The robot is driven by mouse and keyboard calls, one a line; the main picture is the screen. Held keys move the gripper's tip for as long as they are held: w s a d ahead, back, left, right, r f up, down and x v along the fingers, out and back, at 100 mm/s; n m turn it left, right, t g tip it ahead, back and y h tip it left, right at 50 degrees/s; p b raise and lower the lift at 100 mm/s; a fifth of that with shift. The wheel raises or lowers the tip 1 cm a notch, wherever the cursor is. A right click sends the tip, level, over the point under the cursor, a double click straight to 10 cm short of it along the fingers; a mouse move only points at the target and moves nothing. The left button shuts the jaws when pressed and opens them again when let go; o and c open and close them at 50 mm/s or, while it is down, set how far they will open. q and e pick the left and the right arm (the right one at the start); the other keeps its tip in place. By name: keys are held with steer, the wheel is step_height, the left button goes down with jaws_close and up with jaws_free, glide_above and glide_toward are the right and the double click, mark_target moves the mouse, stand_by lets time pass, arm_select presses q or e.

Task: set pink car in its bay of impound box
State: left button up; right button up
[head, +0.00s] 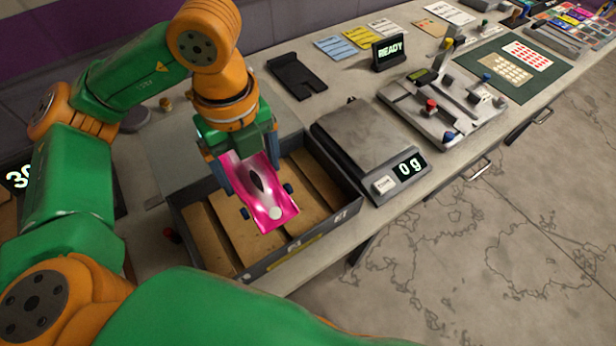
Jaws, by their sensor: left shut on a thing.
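The pink car (268,208) has a dark stripe, a white nose patch and dark blue wheels. My left gripper (246,168) is shut on it from above. The car hangs tilted over the impound box (351,203), a grey open box with several brown-floored bays split by dividers. The car appears to be above the box floor; its exact height is hard to tell. The gripper and car hide part of the middle bays. My right gripper is out of the picture.
A grey scale (361,140) reading 0 g stands right of the box. Beyond it are a fixture plate (440,110), a READY sign (388,52) and a black holder (297,76). The bench's front edge runs close to the box.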

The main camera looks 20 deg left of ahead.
arm_select(q)
steer(key=w+d+f+p, duration=0.1)
steer(key=w+d+f, duration=0.1)
steer(key=w+f, duration=0.1)
steer(key=w+d+f+p, duration=0.1)
steer(key=w+d+f, duration=0.1)
steer(key=w+f, duration=0.1)
steer(key=w+d+f+p, duration=0.1)
steer(key=w+d+f, duration=0.1)
steer(key=f, duration=0.3)
steer(key=shift+w, duration=0.75)
steer(key=shift+f, duration=0.35)
steer(key=shift+f+b, duration=0.6)
steer(key=o, duration=1.3)
steer(key=shift+r, duration=0.1)
